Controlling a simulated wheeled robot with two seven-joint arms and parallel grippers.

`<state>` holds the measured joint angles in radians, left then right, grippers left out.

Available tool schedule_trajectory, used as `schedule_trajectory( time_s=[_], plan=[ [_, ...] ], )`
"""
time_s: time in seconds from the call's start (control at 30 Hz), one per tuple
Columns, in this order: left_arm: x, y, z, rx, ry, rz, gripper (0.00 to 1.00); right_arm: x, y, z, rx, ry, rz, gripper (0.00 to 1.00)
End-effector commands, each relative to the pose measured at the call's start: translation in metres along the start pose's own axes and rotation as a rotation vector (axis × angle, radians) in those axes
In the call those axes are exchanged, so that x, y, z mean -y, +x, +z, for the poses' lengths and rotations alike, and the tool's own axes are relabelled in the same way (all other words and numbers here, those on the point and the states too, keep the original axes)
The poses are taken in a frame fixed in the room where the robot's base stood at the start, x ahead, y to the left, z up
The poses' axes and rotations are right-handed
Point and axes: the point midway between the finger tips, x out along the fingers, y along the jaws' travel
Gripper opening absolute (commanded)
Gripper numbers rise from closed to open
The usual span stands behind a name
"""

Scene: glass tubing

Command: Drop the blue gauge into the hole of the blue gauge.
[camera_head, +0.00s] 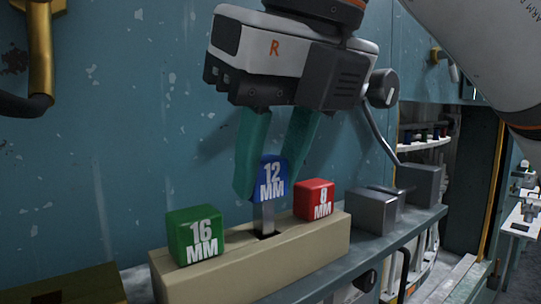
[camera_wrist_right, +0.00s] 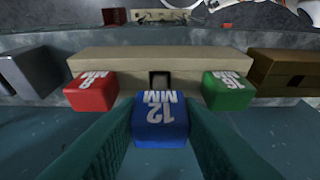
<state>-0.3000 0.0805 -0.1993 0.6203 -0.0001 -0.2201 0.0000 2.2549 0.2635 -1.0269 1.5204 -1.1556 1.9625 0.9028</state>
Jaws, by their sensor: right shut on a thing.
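The blue gauge (camera_head: 271,180) is marked 12 MM and has a grey metal shank below its blue head. My right gripper (camera_head: 268,178) is shut on its head, with teal fingers on either side. The gauge is upright above the beige block (camera_head: 300,248), between the green and red gauges. In the head view the shank's lower end is at the dark hole; I cannot tell whether it has entered. The right wrist view shows the blue head (camera_wrist_right: 160,122) between the fingers and the square hole (camera_wrist_right: 160,80) in the block beyond it. My left gripper is not in view.
The green 16 MM gauge (camera_head: 195,236) and red 8 MM gauge (camera_head: 314,199) sit in the block close on both sides. A grey metal block (camera_head: 372,211) stands right on the shelf. A brown box (camera_head: 65,285) is at lower left. A blue wall is behind.

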Motion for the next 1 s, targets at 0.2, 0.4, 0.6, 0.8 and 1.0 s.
schedule_trajectory(
  time_s=[0.2,0.4,0.6,0.8,1.0],
  plan=[
    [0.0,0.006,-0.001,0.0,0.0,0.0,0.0,0.0,0.006,0.003,0.0,0.0,0.0,0.06],
    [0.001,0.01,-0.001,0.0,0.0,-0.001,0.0,0.0,0.011,0.004,0.0,0.0,0.0,0.06],
    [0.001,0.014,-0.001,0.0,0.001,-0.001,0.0,0.0,0.015,0.006,0.0,0.001,0.0,0.06],
    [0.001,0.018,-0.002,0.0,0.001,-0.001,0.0,0.0,0.02,0.008,0.0,0.001,0.0,0.06],
    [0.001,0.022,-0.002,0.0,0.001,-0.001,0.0,0.0,0.025,0.01,0.0,0.001,0.0,0.06]
  ],
)
